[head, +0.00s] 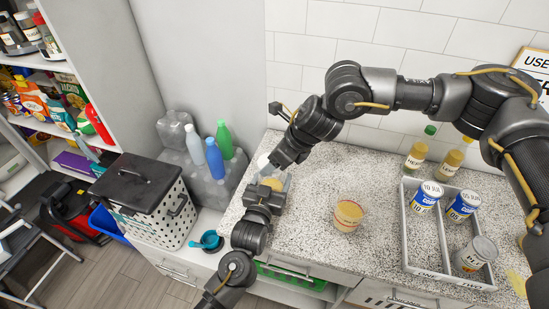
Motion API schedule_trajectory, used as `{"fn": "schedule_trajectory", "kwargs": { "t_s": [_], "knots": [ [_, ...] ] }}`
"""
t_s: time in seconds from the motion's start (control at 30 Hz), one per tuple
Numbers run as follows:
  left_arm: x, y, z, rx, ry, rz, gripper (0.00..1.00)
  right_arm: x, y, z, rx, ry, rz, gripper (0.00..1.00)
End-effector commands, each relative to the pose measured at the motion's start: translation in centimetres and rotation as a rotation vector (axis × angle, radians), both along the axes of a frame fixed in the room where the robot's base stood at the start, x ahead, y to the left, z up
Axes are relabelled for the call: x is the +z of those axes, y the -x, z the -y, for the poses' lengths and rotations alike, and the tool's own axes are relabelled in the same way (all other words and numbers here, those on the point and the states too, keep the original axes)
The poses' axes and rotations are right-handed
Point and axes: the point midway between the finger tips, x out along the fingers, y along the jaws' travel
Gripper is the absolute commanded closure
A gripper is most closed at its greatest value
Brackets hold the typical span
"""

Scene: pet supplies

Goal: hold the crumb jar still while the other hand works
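A small clear jar (283,180) with tan contents stands near the left end of the speckled counter; it looks like the crumb jar. My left gripper (268,187) reaches up from below and is at the jar's near side, covering part of it. Its fingers seem to be around the jar, but their grip is too small to make out. My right gripper (277,163) comes down from the upper right to the jar's top. Its fingertips are close together and partly hidden. A pale round shape (262,160), perhaps a lid, shows beside it.
A tan tub with red bands (347,215) stands on the counter. A grey divided tray (413,262) at right holds blue-and-white cans and a grey can. Two yellow-labelled bottles (416,156) stand behind. A perforated bin (150,222) is left of the counter. The counter's middle is mostly clear.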

Motion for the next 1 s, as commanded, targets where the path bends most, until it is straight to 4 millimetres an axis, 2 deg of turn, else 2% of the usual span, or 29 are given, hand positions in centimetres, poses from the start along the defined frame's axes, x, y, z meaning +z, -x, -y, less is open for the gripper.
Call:
{"fn": "schedule_trajectory", "kwargs": {
  "t_s": [0.57, 1.0],
  "knots": [
    [0.0, 0.0, 0.0, 0.000, 0.000, -0.001, 0.71, -0.3, 0.0, 0.0, 0.000, -0.001, 0.002, 0.62],
    [0.0, 0.0, 0.0, 0.000, 0.000, -0.001, 0.71, -2.1, 0.0, 0.0, -0.001, -0.001, 0.002, 0.62]
  ]
}}
